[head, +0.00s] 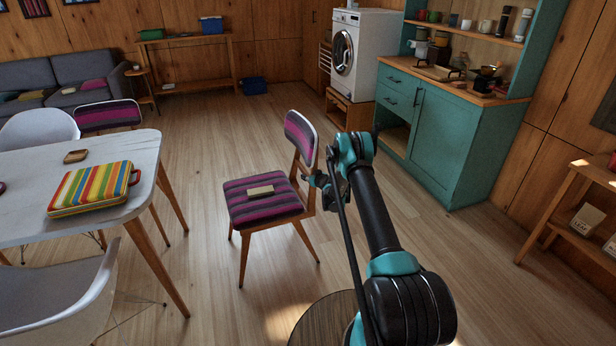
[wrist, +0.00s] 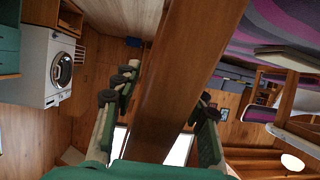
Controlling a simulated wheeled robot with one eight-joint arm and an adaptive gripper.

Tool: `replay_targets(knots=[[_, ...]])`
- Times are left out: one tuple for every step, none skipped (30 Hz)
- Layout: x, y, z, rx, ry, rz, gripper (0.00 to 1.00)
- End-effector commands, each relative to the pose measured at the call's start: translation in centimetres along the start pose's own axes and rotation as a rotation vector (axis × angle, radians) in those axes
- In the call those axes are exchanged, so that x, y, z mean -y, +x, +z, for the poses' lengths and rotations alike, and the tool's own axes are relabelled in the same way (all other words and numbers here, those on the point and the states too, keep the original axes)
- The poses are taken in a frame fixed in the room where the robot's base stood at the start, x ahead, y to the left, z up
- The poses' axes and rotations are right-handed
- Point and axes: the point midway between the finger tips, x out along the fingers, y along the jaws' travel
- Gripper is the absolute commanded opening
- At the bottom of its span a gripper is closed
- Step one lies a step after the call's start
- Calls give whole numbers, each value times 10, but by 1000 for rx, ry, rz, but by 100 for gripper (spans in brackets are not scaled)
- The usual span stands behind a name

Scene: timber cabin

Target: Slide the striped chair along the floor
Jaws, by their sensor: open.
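The striped chair (head: 262,208) stands upright on the wooden floor in the middle of the head view. It has a purple, pink and black seat and backrest and a wooden frame. A small beige block (head: 260,190) lies on its seat. My gripper (head: 316,181) is at the right side of the chair, by its rear wooden post. In the wrist view, the open fingers of my gripper (wrist: 163,105) stand on either side of a wooden chair post (wrist: 182,75), with gaps beside it. The striped seat (wrist: 275,25) shows at upper right there.
A white table (head: 30,222) with a striped case (head: 95,188) stands left, with another striped chair (head: 108,115) behind it and white chairs around. A teal cabinet (head: 445,150) and a washing machine (head: 365,55) stand right and behind. Floor (head: 225,115) behind the chair is clear.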

Motion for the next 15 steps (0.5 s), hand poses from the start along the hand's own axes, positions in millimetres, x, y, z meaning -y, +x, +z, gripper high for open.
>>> replay_targets(knots=[[0,-10,0,0,1,1,43],[-1,-17,-1,0,1,1,43],[-1,-25,0,0,2,1,43],[-1,-32,0,0,2,2,43],[-1,-38,0,0,2,2,43],[-1,-46,0,1,1,2,43],[-2,-53,0,1,1,2,43],[-1,-58,0,1,1,2,43],[-1,-66,0,1,1,1,43],[-1,-71,0,1,2,1,43],[-1,-76,0,1,2,1,43],[-1,-81,0,1,2,1,43],[-1,-85,0,1,1,1,43],[-2,-88,0,1,1,1,43],[-2,-92,0,1,0,2,43]])
